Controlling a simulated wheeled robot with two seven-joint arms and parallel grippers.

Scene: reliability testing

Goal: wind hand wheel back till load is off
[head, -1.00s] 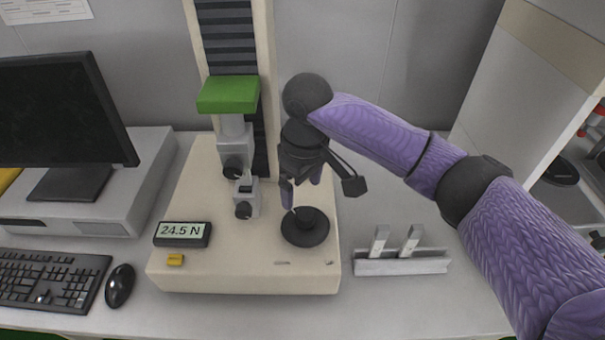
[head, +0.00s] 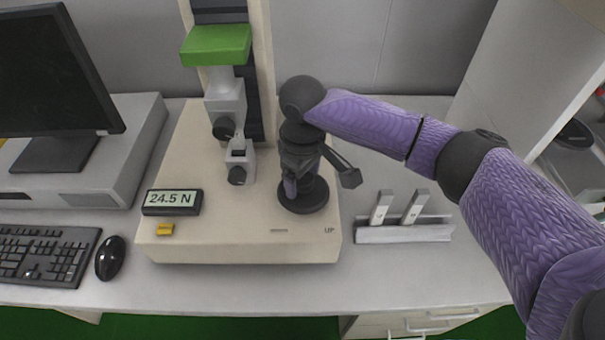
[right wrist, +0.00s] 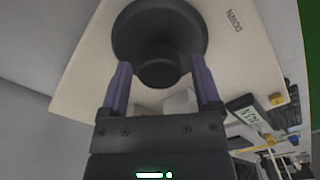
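The black hand wheel (head: 317,203) lies flat on the right of the cream test stand's base (head: 240,238). It also shows in the right wrist view as a dark disc (right wrist: 135,35) with a raised round hub (right wrist: 160,68). My right gripper (head: 302,187) points down just over the wheel. In the right wrist view its two purple fingers (right wrist: 160,64) are open, one on each side of the hub, with gaps visible. The display (head: 172,201) reads 24.5 N. The grey grips (head: 237,160) stand one above the other under a green block (head: 216,45). My left gripper is out of view.
A rack (head: 404,232) with two upright grey pieces stands right of the base. A small yellow piece (head: 165,229) lies in front of the display. A monitor (head: 55,75), keyboard (head: 45,255) and mouse (head: 110,258) are at the left. The front desk strip is clear.

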